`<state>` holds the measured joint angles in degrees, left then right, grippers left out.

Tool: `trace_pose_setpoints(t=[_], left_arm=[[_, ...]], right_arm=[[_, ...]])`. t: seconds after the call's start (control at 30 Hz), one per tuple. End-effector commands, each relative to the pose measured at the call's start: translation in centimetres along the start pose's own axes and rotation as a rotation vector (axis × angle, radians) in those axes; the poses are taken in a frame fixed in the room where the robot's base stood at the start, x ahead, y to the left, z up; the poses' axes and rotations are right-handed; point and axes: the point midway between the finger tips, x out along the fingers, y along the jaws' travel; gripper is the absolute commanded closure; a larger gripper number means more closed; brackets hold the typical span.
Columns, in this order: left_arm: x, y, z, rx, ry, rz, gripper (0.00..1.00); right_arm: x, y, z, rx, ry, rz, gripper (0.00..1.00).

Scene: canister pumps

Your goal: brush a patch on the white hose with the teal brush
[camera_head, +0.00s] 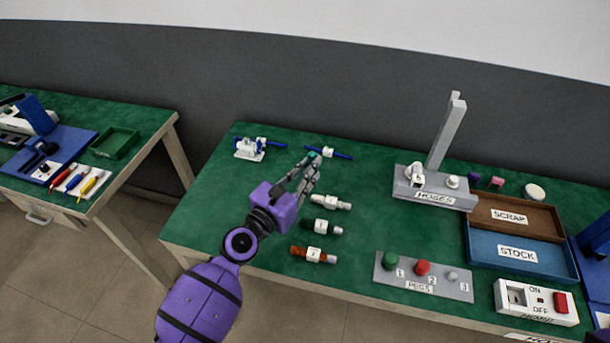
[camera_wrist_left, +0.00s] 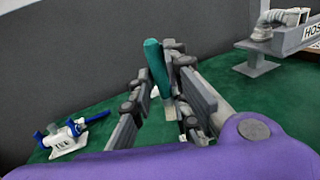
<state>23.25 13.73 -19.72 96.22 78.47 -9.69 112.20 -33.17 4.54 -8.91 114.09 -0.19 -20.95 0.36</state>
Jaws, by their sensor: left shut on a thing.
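My left gripper (camera_head: 308,172) is above the green table and shut on the teal brush. In the head view only a small teal bit shows at the fingertips. A white ribbed, bent hose (camera_wrist_left: 276,18) sits on the grey stand in the left wrist view, apart from the brush. In the head view, white pieces (camera_head: 417,177) show on that stand, labelled HOSES (camera_head: 434,198). I cannot make out a patch. My right gripper is not in view.
A blue-and-white fitting (camera_head: 249,148) lies at the back left, and a blue rod (camera_head: 340,155) is by the gripper. Three banded cylinders (camera_head: 321,227) lie in front. The pegs board (camera_head: 424,277), scrap tray (camera_head: 478,220) and stock tray (camera_head: 478,252) are right. The table's left front is clear.

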Motion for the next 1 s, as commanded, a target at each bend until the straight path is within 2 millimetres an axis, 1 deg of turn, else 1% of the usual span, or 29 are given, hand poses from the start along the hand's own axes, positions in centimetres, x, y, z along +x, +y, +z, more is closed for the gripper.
trace_pose_setpoints(t=[0.03,0.2,0.3,0.47,0.67,1.0], left_arm=[[0.2,0.1,1.3,0.004,-0.007,0.001,1.00],[0.5,0.1,2.8,0.005,-0.006,0.001,1.00],[0.6,0.1,3.3,0.004,-0.005,0.001,1.00],[0.6,0.1,3.1,0.002,-0.001,0.001,1.00],[0.6,0.0,2.9,0.001,0.000,0.001,1.00],[0.6,0.1,3.0,0.001,0.000,0.001,1.00]], right_arm=[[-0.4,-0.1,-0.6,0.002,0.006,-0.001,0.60],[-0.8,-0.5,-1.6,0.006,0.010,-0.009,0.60],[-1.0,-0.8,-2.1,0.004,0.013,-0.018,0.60],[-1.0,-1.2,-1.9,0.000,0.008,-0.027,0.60],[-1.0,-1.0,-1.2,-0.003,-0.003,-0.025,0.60],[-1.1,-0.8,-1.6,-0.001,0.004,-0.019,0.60]])
